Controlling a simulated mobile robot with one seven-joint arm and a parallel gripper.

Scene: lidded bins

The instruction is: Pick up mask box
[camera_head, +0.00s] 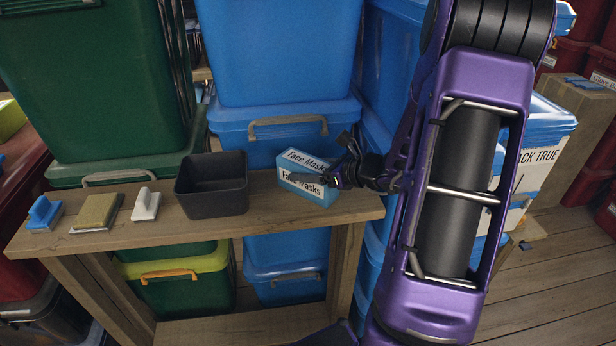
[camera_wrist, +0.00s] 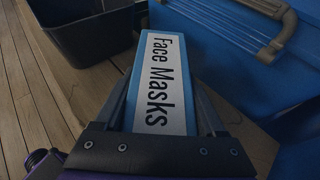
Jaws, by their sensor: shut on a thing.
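The mask box (camera_head: 303,184) is a small blue and white box labelled "Face Masks". It is at the right end of the wooden shelf, and I cannot tell whether it touches the wood. My gripper (camera_head: 328,178) reaches it from the right and is shut on it. In the wrist view the box (camera_wrist: 160,85) lies between the two fingers of my gripper (camera_wrist: 162,112), its label facing the camera. The fingertips are partly hidden beside the box.
A dark open bin (camera_head: 212,199) stands left of the box. Blue lidded bins (camera_head: 270,122) and a green bin (camera_head: 95,85) stand close behind.

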